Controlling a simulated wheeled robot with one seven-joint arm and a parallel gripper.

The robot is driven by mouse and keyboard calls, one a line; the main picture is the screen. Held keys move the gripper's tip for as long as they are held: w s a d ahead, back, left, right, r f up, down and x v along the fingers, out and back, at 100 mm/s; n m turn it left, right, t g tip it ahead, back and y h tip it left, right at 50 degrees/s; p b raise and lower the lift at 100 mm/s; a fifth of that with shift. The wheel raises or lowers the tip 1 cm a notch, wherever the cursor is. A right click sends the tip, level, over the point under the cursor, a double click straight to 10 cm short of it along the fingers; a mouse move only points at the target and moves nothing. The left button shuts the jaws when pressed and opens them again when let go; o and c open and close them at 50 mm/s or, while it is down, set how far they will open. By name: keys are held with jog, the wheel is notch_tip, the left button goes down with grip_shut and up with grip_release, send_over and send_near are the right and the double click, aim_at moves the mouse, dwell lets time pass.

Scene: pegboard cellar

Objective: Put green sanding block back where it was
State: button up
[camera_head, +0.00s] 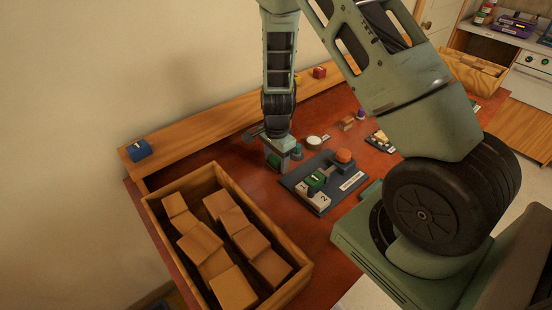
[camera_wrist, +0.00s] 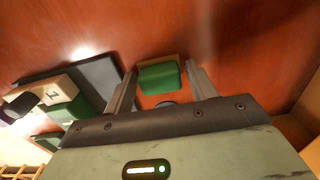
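A green sanding block with a tan face (camera_wrist: 160,76) lies on the red-brown table, just left of the dark tray in the head view, where it shows as a small green patch (camera_head: 273,161). My gripper (camera_head: 279,156) is low over it, pointing down. In the wrist view my two fingers (camera_wrist: 160,68) stand on either side of the block, with a narrow gap at its right side.
A wooden box (camera_head: 175,240) of several tan blocks stands at the near left. A blue block (camera_head: 138,150) sits on the wooden ledge (camera_head: 205,125) by the wall. A round white-topped item (camera_head: 314,142) and other small things lie behind the tray.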

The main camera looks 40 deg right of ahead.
aim_at(276, 159)
jog(key=shift+o, duration=0.6)
jog(key=shift+r, duration=0.15)
jog(key=shift+r, duration=0.25)
notch_tip(276, 159, up, 11)
jog(key=s+a+r+n+y, duration=0.1)
jog(key=s+a+r+n, duration=0.25)
jog(key=a, duration=0.25)
jog(key=s+a+r+n, duration=0.2)
jog(key=s+a+n, duration=0.25)
jog(key=a, duration=0.25)
jog(key=s+a+r+n+y, duration=0.1)
jog(key=s+a+r+n, duration=0.2)
jog(key=a+n, duration=0.25)
jog(key=s+a+r+n, duration=0.2)
jog(key=s+a+n, duration=0.1)
jog(key=s+n, duration=0.3)
jog(key=s+a+r+n+h, duration=0.1)
jog(key=s+a+r+n, duration=0.1)
jog(key=s+n, duration=0.4)
jog(key=shift+s+a, duration=0.5)
jog(key=shift+s, duration=0.15)
